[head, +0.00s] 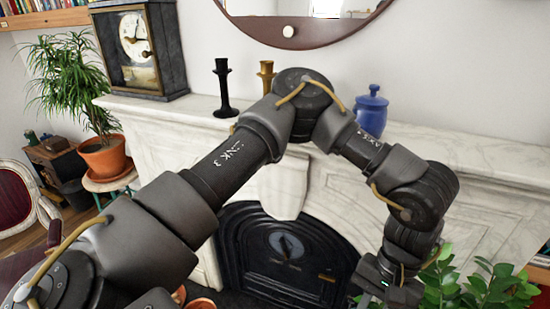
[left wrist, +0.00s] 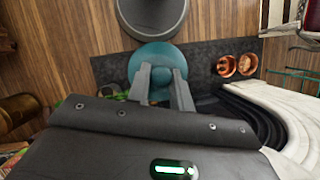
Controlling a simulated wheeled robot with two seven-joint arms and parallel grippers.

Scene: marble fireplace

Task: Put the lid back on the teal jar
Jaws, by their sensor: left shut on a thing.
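A teal round lid (left wrist: 150,57) with a knob sits between the two fingers of my left gripper (left wrist: 161,72) in the left wrist view. The gripper is shut on it, and the lid is held above the floor and dark hearth. In the head view, the left gripper's wrist is low at the right, in front of the fireplace; the fingers and lid cannot be made out there. I see no teal jar body in either view. My right gripper is not in view.
A blue lidded jar (head: 371,112), a black candlestick (head: 223,88), a brass candlestick (head: 266,75) and a clock (head: 138,45) stand on the marble mantel (head: 465,150). A leafy plant (head: 485,287) is at lower right. Copper pots (left wrist: 237,66) stand on the hearth slab.

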